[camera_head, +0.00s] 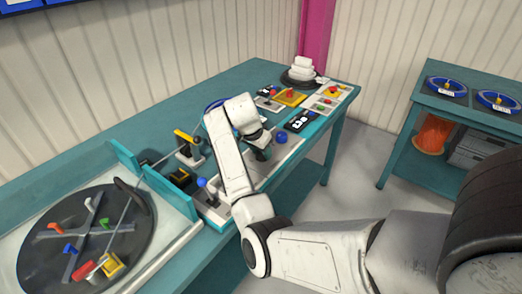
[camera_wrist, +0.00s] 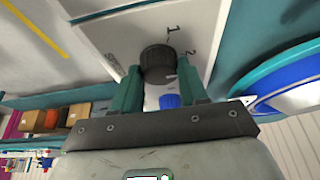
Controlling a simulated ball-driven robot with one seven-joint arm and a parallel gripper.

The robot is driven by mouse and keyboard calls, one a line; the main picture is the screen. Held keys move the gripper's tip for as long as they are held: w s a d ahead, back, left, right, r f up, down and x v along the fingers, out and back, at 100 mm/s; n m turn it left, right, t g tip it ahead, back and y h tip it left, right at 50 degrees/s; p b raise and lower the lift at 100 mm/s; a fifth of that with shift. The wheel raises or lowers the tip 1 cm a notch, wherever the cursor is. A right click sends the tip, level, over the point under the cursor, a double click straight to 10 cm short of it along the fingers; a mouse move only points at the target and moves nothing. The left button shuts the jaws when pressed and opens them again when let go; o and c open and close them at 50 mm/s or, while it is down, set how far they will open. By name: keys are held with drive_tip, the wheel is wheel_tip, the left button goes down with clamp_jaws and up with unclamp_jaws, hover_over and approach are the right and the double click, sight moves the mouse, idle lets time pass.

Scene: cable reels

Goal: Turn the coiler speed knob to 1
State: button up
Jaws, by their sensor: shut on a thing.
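The coiler speed knob (camera_wrist: 158,60) is black and round and sits on a white panel (camera_wrist: 105,35) in the wrist view. The digits 1 and 2 show on the panel beside it, and partly seen lettering stands to the left. My gripper (camera_wrist: 160,78) has its two green fingers on either side of the knob, shut on it. I cannot make out a pointer on the knob, so its setting is unclear. In the head view my gripper (camera_head: 262,152) is over the white panel (camera_head: 285,155) on the teal bench, and it hides the knob.
A blue ball-topped part (camera_head: 282,138) stands close to my gripper. The teal bench (camera_head: 150,130) carries a dark coiler disc (camera_head: 60,250) at left, a yellow-handled lever (camera_head: 187,138), and several button boxes at the far end. A second bench (camera_head: 395,150) stands right.

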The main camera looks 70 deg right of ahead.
drive_tip(key=shift+r+n+p, duration=0.15)
drive_tip(key=shift+n+p, duration=0.15)
drive_tip(key=shift+p, duration=0.25)
drive_tip(key=shift+s+r+n+t+p, duration=0.15)
drive_tip(key=shift+n+t+p, duration=0.35)
drive_tip(key=shift+n+p, duration=0.6)
drive_tip(key=n+t+p, duration=0.1)
drive_tip(key=n+p, duration=0.1)
drive_tip(key=p, duration=0.1)
drive_tip(key=n+t+p, duration=0.1)
drive_tip(key=n+p, duration=0.2)
drive_tip(key=shift+s+n+p, duration=0.1)
drive_tip(key=shift+n+p, duration=0.2)
drive_tip(key=shift+n, duration=0.1)
drive_tip(key=shift+d+f+n+t+y+p, duration=0.15)
drive_tip(key=shift+n+t+y+p, duration=0.2)
drive_tip(key=shift+n+p, duration=0.3)
drive_tip(key=shift+a+f+n+t+y+p, duration=0.1)
drive_tip(key=shift+n+t+y+p, duration=0.25)
drive_tip(key=shift+n, duration=0.5)
drive_tip(key=o, duration=1.1)
drive_tip(key=shift+c, duration=0.2)
